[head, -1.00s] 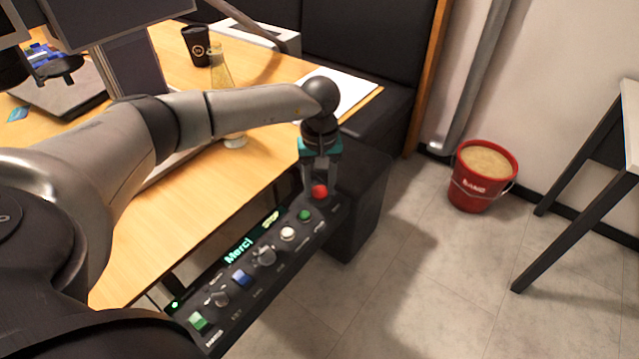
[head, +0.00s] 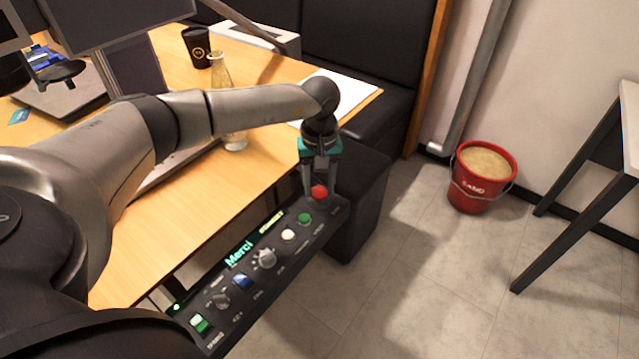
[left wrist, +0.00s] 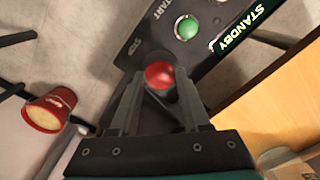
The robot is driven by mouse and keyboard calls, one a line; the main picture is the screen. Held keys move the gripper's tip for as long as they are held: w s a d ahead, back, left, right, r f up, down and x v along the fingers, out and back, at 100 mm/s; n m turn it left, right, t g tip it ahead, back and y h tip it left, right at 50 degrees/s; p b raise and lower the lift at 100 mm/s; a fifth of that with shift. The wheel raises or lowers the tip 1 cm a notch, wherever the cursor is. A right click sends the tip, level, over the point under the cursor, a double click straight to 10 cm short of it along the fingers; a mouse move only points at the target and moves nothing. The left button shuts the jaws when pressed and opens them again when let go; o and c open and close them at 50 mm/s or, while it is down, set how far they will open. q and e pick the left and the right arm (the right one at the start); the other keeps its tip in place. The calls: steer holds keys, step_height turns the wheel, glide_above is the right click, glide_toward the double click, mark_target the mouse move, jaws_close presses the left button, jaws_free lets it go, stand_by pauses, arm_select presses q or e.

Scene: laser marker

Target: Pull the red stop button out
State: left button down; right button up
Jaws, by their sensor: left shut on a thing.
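The red stop button (head: 319,192) sits at the far end of the dark control panel (head: 258,292), beside a green button (head: 304,218). My left gripper (head: 320,188) reaches down from above with its fingers shut on the red button, one on each side. In the left wrist view the red button (left wrist: 159,75) shows between the two fingertips (left wrist: 158,80), with the green button (left wrist: 187,27) beyond it. A display in that view reads STANDBY (left wrist: 240,27). My right gripper is not in view.
The panel runs along the wooden table's edge (head: 190,225) and carries several other buttons and knobs. A bottle (head: 222,80) and a black cup (head: 196,46) stand on the table. A red sand bucket (head: 480,178) is on the floor at right.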

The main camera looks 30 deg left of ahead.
arm_select(q)
steer(key=shift+w+r, duration=0.1)
steer(key=shift+r, duration=0.15)
steer(key=c, duration=0.7)
jaws_free()
steer(key=shift+c, duration=0.2)
steer(key=o, duration=0.4)
steer(key=shift+r, duration=0.5)
steer(key=shift+r+p, duration=2.4)
steer(key=shift+r, duration=4.7)
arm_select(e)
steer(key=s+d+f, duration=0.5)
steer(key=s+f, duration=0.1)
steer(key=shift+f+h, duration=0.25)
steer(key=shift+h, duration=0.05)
